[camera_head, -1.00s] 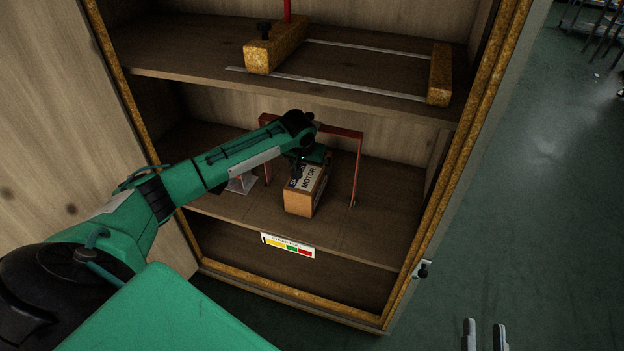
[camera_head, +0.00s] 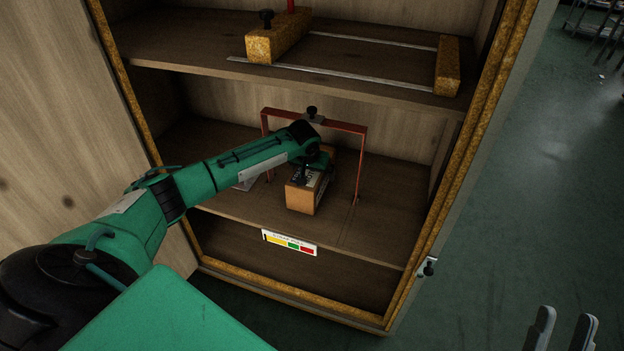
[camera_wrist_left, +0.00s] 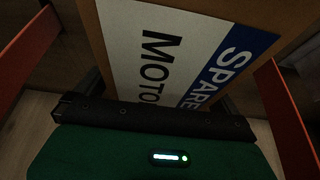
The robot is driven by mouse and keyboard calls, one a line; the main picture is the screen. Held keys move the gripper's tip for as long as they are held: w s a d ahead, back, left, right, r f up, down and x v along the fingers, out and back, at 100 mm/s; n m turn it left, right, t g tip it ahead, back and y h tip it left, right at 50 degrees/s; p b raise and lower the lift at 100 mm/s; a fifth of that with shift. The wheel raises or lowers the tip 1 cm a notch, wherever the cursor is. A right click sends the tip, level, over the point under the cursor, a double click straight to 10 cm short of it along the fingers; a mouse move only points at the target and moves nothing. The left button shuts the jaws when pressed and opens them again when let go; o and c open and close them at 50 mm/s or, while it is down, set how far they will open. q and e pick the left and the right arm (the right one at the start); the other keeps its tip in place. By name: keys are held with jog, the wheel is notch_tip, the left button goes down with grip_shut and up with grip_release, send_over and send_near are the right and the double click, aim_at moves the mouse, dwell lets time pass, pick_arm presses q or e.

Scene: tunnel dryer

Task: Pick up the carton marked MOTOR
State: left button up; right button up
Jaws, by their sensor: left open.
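The carton marked MOTOR (camera_head: 301,198) is a brown box on the middle shelf, under a red frame. My left gripper (camera_head: 312,176) is open at the top of the carton and covers much of its label. In the left wrist view the carton's label (camera_wrist_left: 165,62) fills the middle, with MOTO and SPARE legible. The gripper's dark body crosses below it; I cannot tell whether the jaws touch the carton. My right gripper (camera_head: 565,325) shows at the bottom right, its two grey fingers apart and empty, away from the shelf.
The red frame (camera_head: 340,125) stands over the carton, its posts close on both sides. The upper shelf holds a slider frame with yellow-brown blocks (camera_head: 447,66). A colour-marked label (camera_head: 290,243) is on the shelf edge. The cabinet's side wall (camera_head: 470,160) bounds the right.

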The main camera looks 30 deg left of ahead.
pick_arm(q)
jog(key=c, duration=1.7)
jog(key=shift+w+r, duration=0.1)
jog(key=shift+c, duration=1.4)
